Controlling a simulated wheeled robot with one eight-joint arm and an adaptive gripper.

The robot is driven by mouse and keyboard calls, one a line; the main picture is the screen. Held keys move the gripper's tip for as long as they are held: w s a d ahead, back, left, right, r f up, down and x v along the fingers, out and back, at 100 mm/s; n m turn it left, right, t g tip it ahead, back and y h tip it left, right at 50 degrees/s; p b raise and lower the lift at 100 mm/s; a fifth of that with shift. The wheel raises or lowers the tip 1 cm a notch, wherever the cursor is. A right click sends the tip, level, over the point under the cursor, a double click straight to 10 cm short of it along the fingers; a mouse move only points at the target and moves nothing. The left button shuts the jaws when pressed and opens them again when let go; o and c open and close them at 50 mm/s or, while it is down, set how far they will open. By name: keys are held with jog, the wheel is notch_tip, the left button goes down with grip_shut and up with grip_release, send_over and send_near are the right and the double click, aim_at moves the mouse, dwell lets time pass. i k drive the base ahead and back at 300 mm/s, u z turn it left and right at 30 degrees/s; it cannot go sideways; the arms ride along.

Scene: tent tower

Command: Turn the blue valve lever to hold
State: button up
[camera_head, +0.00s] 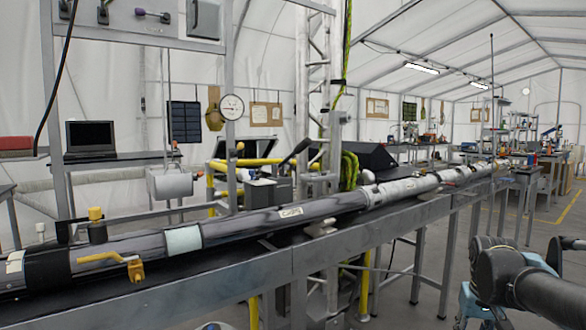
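I cannot make out a clearly blue valve lever in the head view. On the grey panel (125,20) at the upper left, a small lever with dark purplish ends (152,15) lies nearly level. Beside it is a smaller upright purplish lever (103,12). A yellow valve lever (100,258) on a yellow valve body (135,271) is at the front of the long pipe at the lower left. My dark arm links with light blue joint covers show at the lower right, well apart from these levers. My gripper's fingers are not visible.
A long metal pipe (290,212) lies on a grey bench (250,270) running from front left to far right. A dial gauge (231,107), a laptop (90,139) and a lattice tower (318,85) stand behind. Open floor (535,225) lies right of the bench.

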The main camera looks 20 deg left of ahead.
aim_at(251, 171)
jog(key=z, duration=0.2)
jog(key=k, duration=1.25)
jog(key=u, duration=1.3)
jog(key=i, duration=1)
